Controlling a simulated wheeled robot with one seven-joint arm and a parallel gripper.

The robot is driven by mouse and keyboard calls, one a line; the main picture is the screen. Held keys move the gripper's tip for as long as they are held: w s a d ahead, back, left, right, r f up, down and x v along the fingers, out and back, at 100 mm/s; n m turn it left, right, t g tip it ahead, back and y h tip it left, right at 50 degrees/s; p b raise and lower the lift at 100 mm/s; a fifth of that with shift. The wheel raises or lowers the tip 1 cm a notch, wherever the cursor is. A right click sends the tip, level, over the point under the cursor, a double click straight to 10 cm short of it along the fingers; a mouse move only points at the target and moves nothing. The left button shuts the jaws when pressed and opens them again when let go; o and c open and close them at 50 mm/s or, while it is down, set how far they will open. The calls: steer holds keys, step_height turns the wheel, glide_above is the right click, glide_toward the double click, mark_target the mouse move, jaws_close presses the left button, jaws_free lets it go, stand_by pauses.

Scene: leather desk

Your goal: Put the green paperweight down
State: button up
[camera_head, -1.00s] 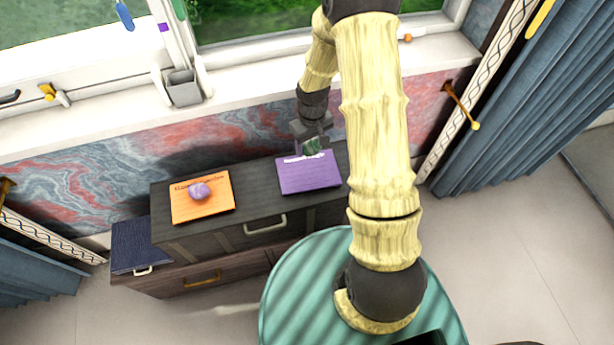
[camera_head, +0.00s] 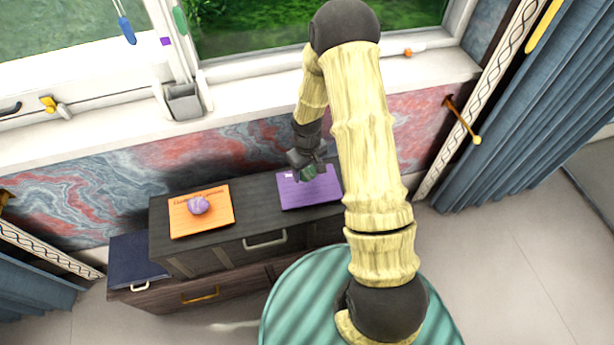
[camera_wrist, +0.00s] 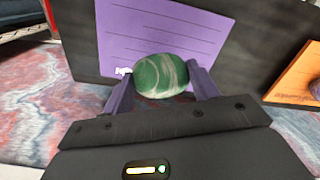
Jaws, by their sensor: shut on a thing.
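The green paperweight (camera_wrist: 161,76) is a rounded, white-veined stone held between my gripper's fingers in the wrist view. My gripper (camera_head: 307,173) is shut on it, over the purple sheet (camera_head: 322,192) on the dark cabinet top. The paperweight also shows at the fingertips in the head view (camera_head: 312,175), partly hidden by the gripper. In the wrist view the purple sheet (camera_wrist: 185,38) lies behind the paperweight. I cannot tell whether the paperweight touches the sheet.
A purple paperweight (camera_head: 198,206) rests on an orange sheet (camera_head: 220,219) to the left on the same cabinet top (camera_head: 255,218). Bare dark top lies between the two sheets. The wall and window sill (camera_head: 260,91) stand behind the cabinet.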

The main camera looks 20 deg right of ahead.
mark_target(307, 177)
steer(key=shift+f, duration=2.05)
steer(key=shift+f, duration=0.1)
steer(key=o, duration=1.1)
step_height(307, 177, up, 12)
steer(key=shift+r+b, duration=0.1)
steer(key=shift+b, duration=0.25)
steer(key=shift+s+d, duration=0.1)
